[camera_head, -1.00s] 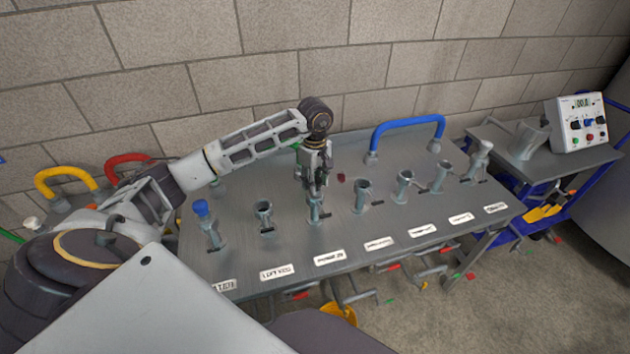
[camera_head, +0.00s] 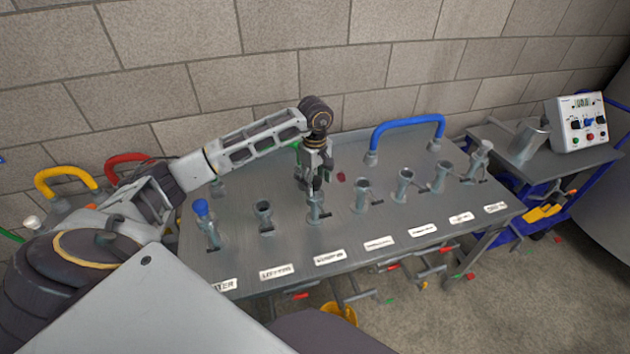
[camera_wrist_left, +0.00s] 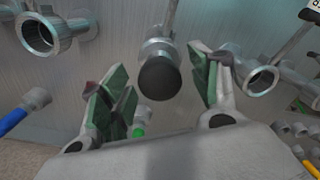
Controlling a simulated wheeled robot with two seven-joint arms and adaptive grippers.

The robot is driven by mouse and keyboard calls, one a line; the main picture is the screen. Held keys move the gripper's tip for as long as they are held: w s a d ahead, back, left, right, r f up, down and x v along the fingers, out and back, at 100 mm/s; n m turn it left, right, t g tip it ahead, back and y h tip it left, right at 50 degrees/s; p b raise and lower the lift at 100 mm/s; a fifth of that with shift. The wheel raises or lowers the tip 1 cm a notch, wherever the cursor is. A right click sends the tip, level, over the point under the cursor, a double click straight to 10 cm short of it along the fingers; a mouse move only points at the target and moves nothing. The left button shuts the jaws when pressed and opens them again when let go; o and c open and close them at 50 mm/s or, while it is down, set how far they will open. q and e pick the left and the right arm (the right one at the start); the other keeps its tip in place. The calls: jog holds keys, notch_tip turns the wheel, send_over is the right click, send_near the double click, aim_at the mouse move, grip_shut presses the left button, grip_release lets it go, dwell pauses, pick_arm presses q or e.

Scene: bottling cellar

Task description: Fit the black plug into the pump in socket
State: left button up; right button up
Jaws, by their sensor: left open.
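My left gripper (camera_head: 314,186) is above the third stub from the left on the grey panel, its fingers pointing down. In the left wrist view my gripper (camera_wrist_left: 162,92) is open, with green-lined fingers apart on either side of the black plug (camera_wrist_left: 160,78). The plug's round black end faces the camera and sits in line with a metal stub (camera_wrist_left: 158,45); how deep it sits I cannot tell. In the head view the gripper mostly hides the plug. The third stub (camera_head: 317,209) stands behind a label (camera_head: 329,257) too blurred to read surely. My right gripper is not in view.
Open stubs stand on both sides, one at left (camera_head: 264,216) and one at right (camera_head: 363,195). A blue-capped stub (camera_head: 203,212) is at the far left. A blue hoop handle (camera_head: 408,122) rises at the back. A side table with a control box (camera_head: 582,122) stands right.

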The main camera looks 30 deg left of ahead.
pick_arm(q)
notch_tip(320, 180, up, 12)
dwell(0.7)
jog(key=shift+f, duration=0.15)
dwell(0.5)
